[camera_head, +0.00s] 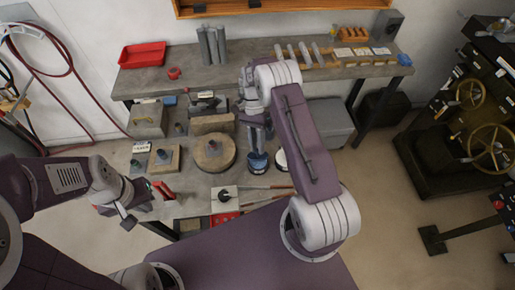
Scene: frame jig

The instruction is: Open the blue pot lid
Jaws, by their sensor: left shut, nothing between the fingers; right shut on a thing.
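A small blue pot (259,167) stands on the lower bench, right of the middle. My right arm reaches over it from the right, and its gripper (257,147) points down just above the pot. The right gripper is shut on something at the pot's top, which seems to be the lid. The fingers and arm hide most of it, and I cannot tell whether the lid is lifted. My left gripper (129,221) is shut and empty at the lower left, near the bench's front edge, well away from the pot.
A round wooden block (214,166) stands left of the pot, and a pale round dish (281,160) is close on its right. Long-handled tools (265,188) lie in front. A raised shelf (270,72) with a red tray (142,54) runs behind.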

